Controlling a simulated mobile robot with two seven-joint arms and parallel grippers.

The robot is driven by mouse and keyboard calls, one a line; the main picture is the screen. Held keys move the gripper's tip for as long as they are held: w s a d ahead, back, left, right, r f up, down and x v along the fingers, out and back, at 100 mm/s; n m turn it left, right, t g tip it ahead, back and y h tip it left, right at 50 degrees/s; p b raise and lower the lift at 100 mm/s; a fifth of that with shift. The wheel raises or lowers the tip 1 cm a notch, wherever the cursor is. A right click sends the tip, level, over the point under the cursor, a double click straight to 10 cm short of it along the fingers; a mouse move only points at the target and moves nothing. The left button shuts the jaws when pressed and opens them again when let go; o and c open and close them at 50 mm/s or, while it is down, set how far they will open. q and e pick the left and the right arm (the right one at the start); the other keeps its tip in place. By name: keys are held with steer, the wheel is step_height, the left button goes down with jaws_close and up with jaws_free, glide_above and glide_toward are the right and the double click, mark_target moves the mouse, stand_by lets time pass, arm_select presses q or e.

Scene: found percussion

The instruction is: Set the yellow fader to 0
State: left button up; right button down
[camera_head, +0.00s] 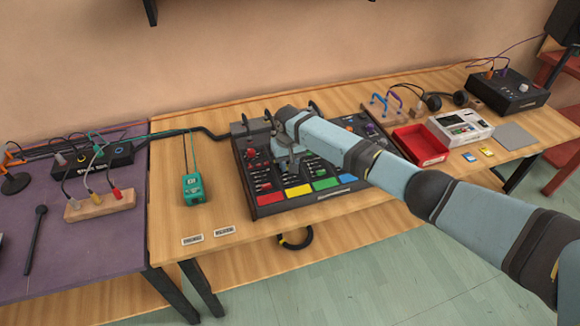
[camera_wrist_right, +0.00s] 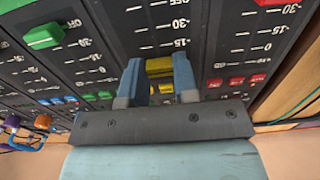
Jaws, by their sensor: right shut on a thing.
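The mixer (camera_head: 330,195) is a dark console with coloured pads along its front edge. My right gripper (camera_head: 290,163) is over its faders; the arm covers part of the console. In the right wrist view my right gripper (camera_wrist_right: 157,64) has one finger on each side of the yellow fader cap (camera_wrist_right: 160,66) and is shut on it. The cap sits past the -15 label, on the side away from OFF. The 0 label of this channel cannot be made out. My left gripper is not in view.
A green fader cap (camera_wrist_right: 44,36) and a red fader cap (camera_wrist_right: 268,3) lie in the channels on either side. Red buttons (camera_wrist_right: 236,80) are close to the fingers. A red tray (camera_head: 420,145) is right of the mixer, and a green device (camera_head: 193,189) is left.

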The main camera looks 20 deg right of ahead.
steer(key=c, duration=0.9)
jaws_free()
step_height(320, 180, up, 14)
steer(key=shift+f, duration=0.1)
